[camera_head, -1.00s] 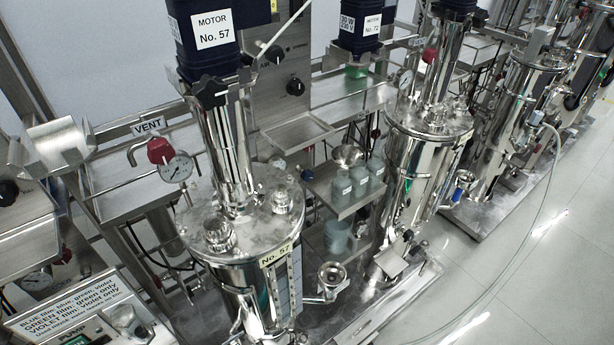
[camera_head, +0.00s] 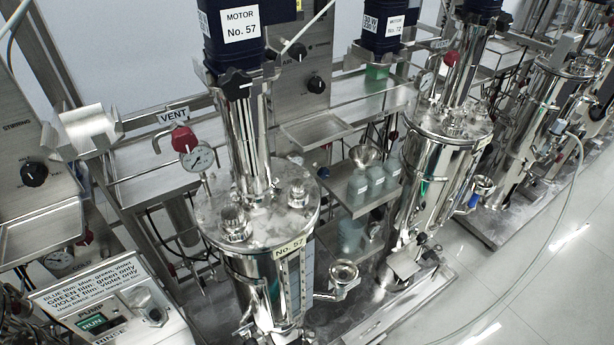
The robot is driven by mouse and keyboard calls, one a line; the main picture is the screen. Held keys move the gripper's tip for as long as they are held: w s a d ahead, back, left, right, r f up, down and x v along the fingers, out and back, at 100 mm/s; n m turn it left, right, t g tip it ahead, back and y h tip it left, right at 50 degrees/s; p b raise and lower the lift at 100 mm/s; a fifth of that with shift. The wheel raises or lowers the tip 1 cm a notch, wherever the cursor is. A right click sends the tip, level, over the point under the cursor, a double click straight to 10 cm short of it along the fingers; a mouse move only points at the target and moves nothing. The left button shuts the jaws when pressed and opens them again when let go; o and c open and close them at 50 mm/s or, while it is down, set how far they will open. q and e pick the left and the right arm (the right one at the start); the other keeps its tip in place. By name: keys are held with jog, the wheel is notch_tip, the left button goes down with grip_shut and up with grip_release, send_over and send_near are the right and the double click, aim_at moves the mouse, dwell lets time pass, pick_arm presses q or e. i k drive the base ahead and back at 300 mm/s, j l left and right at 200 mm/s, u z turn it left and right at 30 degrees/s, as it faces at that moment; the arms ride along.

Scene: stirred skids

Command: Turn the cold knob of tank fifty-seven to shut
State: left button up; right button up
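A red knob (camera_head: 184,139) with a gauge (camera_head: 199,157) stands left of the tank under a "VENT" sign. I cannot tell for sure which knob is the cold one. Neither gripper is in view.
A pump box (camera_head: 120,310) with a colour-film notice stands at the lower left. A panel with a black knob (camera_head: 34,173) is above it. Tank seventy-two (camera_head: 440,165) and more tanks stand to the right. Clear floor (camera_head: 545,290) lies at the lower right.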

aim_at(324, 173)
jog(key=k+l+u, duration=0.1)
jog(key=u, duration=0.3)
jog(key=k+u, duration=0.15)
jog(key=u, duration=0.25)
jog(key=k+u, duration=0.15)
jog(key=u, duration=0.2)
